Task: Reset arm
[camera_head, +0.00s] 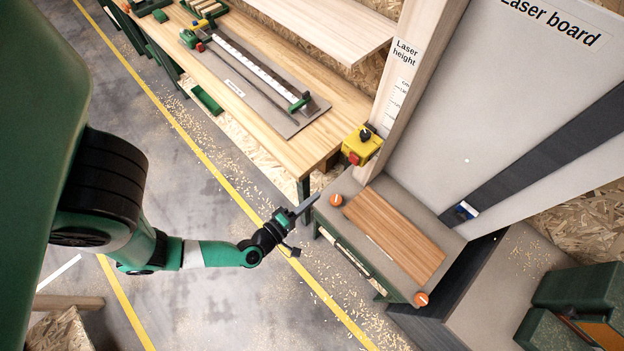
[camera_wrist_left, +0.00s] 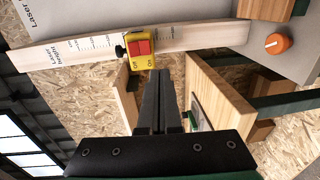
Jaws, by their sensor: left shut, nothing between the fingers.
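My left arm comes in from the left in the head view. My left gripper (camera_head: 306,204) is shut and empty, held in the air beside the front edge of the grey work stand. In the left wrist view its dark fingers (camera_wrist_left: 160,90) lie together, with nothing between them. My right gripper is in neither view.
A wooden board (camera_head: 395,232) lies on the grey stand between two orange knobs (camera_head: 336,200) and (camera_head: 421,299). A yellow switch box with a red button (camera_head: 360,147) is on the laser post. A wooden workbench (camera_head: 260,118) stands behind. Floor with shavings is open in front.

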